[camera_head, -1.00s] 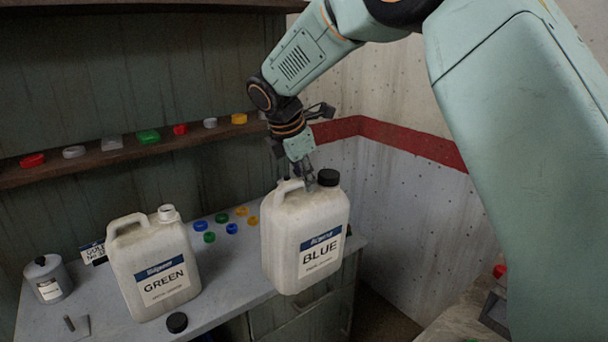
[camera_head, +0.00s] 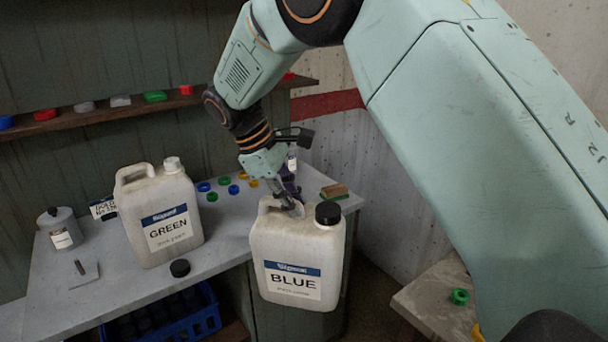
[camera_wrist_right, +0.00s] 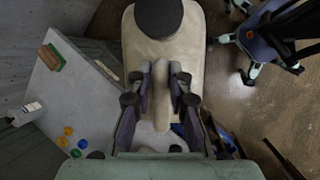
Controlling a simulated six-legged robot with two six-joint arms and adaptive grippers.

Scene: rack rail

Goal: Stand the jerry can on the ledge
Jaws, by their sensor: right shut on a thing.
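The white jerry can marked BLUE (camera_head: 297,252), with a black cap, hangs upright in front of the bench's right front corner. My right gripper (camera_head: 292,207) is shut on its top handle. In the right wrist view the two fingers (camera_wrist_right: 161,95) lie on either side of the pale handle, with the black cap beyond them. The can's underside is clear of the bench top. A pale ledge-like surface (camera_head: 428,300) is at the lower right, partly hidden by my arm; I cannot tell whether it is the task's ledge. My left gripper is not in view.
A GREEN jerry can (camera_head: 160,215), a grey canister (camera_head: 60,230), a black cap (camera_head: 180,268) and several coloured caps stand on the bench (camera_head: 120,290). A wall shelf (camera_head: 110,112) holds small caps. A green ring (camera_head: 459,297) lies on the lower-right surface.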

